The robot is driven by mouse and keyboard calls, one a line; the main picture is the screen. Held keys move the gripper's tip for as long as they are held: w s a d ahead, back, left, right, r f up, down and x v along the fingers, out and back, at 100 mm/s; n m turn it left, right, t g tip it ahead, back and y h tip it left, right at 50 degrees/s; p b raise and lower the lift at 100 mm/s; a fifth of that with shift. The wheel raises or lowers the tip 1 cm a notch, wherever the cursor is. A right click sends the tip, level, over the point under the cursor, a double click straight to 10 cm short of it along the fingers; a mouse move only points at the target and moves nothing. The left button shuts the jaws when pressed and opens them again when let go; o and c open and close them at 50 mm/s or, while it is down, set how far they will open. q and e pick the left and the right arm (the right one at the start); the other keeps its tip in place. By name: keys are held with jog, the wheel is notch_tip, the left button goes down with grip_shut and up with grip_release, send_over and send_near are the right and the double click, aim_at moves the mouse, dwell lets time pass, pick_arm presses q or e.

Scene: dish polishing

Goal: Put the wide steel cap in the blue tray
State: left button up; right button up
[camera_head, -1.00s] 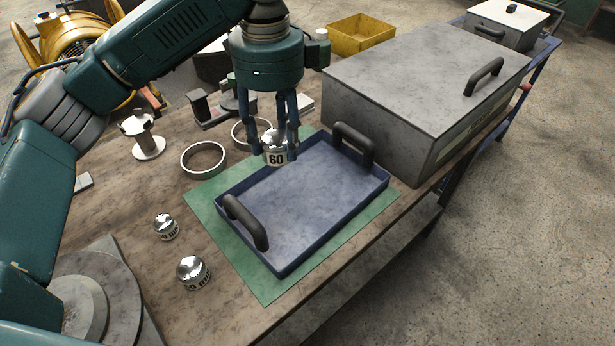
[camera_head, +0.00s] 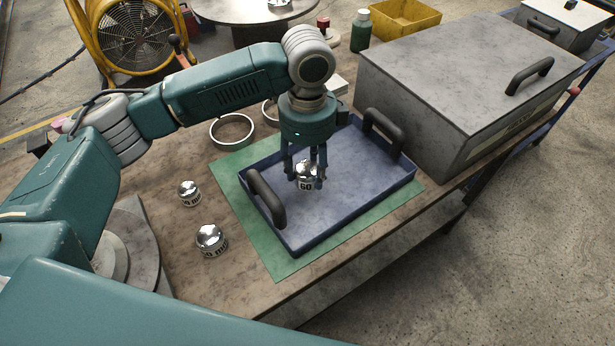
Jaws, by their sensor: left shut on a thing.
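My left gripper (camera_head: 305,180) points down over the blue tray (camera_head: 345,215), shut on a shiny domed steel cap marked 60 (camera_head: 306,170). The cap is upright between the fingers, inside the tray's outline near its middle. I cannot tell whether it touches the tray floor. Two more domed steel caps stand on the table left of the tray: a smaller-looking one (camera_head: 189,193) and a larger-looking one (camera_head: 211,240) nearer me. My right gripper is not in view.
The tray has two dark upright handles (camera_head: 267,200) and lies on a green mat (camera_head: 262,245). A large grey lidded box (camera_head: 460,80) stands close behind it at right. A steel ring (camera_head: 231,130) lies at the back left. The rest of the tray floor is clear.

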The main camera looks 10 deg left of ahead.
aim_at(307, 180)
pick_arm(q)
notch_tip(307, 180, down, 4)
jog(key=shift+f, duration=0.15)
jog(key=shift+p, duration=0.3)
jog(key=o, duration=1.4)
jog(key=shift+f, duration=0.1)
jog(key=shift+c, duration=0.2)
